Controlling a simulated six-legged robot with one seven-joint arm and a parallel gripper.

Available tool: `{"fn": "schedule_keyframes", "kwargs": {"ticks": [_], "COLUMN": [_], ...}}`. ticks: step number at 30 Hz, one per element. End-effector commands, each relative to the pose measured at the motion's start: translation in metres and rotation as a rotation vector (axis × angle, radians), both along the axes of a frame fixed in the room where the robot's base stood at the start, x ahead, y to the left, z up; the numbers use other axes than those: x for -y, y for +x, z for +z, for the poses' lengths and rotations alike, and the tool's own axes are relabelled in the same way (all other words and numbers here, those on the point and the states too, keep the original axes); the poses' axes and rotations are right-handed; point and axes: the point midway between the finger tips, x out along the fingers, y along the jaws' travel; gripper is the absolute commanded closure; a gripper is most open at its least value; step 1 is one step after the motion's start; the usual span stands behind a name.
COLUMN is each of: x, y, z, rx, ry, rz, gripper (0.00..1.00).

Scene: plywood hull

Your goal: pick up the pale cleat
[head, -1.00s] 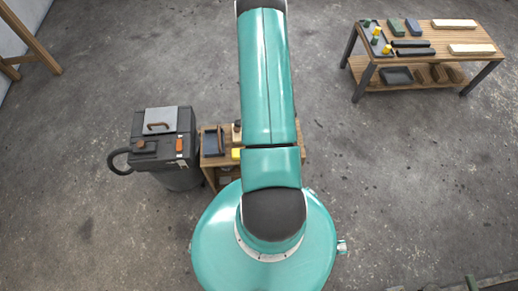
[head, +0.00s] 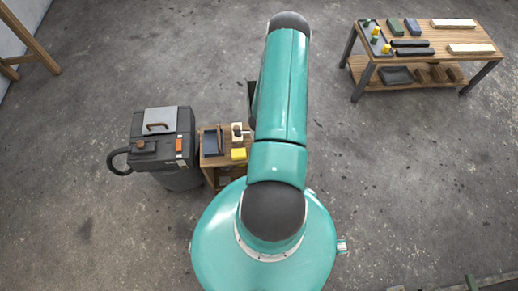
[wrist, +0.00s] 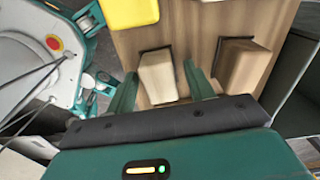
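The pale cleat (wrist: 158,78) is a cream tapered block against a wooden surface in the wrist view, with a dark edge along its far side. My gripper (wrist: 160,70) is open. One green finger stands on each side of the cleat, with small gaps that look clear of it. The near end of the cleat is partly hidden by my gripper's dark body. In the head view my gripper is hidden behind my arm, and I cannot tell for sure which item there is the cleat.
A brown block (wrist: 242,68) sits right of the cleat, close to the right finger. A yellow item (wrist: 130,12) lies beyond. In the head view a small wooden cart (head: 210,174) stands by a dark vacuum (head: 178,178); a workbench (head: 437,34) is at upper right.

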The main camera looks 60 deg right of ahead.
Motion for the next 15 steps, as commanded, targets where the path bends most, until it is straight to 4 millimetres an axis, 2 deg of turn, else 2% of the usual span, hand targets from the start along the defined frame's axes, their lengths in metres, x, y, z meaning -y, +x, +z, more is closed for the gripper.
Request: {"fn": "schedule_keyframes", "kwargs": {"ticks": [1, 6, 15], "x": [0.0, 0.0, 0.0001], "y": [-0.0001, -0.0001, -0.0001], "z": [0.0001, 0.0002, 0.0009], "rx": [0.0, 0.0, 0.0], "ry": [0.0, 0.0, 0.0], "rz": [0.0, 0.0, 0.0], "gripper": [0.57, 0.91, 0.92]}}
